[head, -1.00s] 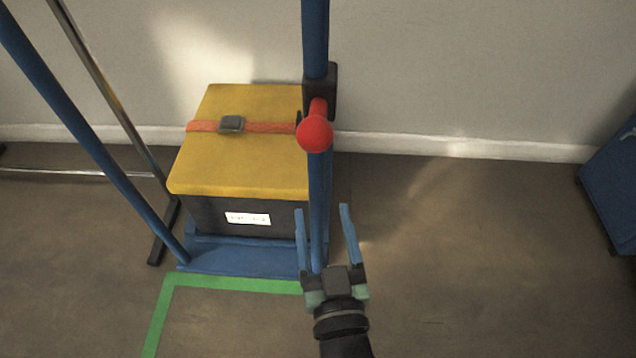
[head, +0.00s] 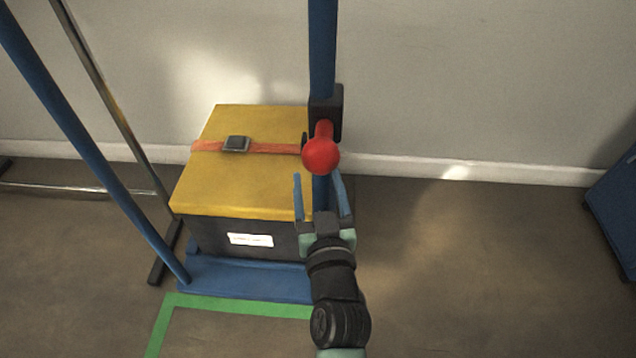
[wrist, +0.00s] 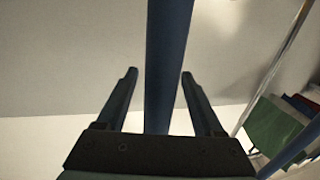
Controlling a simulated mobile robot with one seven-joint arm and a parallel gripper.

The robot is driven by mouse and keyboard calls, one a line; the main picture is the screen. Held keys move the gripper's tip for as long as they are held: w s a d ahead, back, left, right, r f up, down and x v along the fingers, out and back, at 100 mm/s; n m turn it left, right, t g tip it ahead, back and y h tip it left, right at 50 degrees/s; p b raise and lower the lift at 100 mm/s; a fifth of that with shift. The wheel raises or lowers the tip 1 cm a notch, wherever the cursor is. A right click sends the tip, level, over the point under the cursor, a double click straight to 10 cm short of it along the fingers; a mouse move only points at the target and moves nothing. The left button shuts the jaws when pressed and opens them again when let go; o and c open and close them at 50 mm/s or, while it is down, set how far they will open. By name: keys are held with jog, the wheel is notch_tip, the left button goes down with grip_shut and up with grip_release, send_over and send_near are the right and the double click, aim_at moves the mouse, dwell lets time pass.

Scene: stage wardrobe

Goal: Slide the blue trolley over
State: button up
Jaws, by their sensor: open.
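The blue trolley (head: 240,280) stands on the floor near the wall, with a blue flat base and blue upright posts. It carries a dark box with a yellow lid (head: 240,185) and an orange strap (head: 275,148). A red knob (head: 321,155) on a black clamp sits on the right post (head: 322,50). My gripper (head: 322,183) is open just below the knob, its fingers on either side of the post in the head view. In the wrist view the post (wrist: 167,70) runs between the two open fingers (wrist: 160,78), with gaps showing on both sides.
Green tape (head: 240,306) marks the floor in front of the trolley. A metal rail stand (head: 115,105) is close behind its left side. Another blue object (head: 615,215) stands at the far right. The floor between is clear.

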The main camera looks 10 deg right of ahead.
grip_shut()
dwell(0.3)
dwell(1.1)
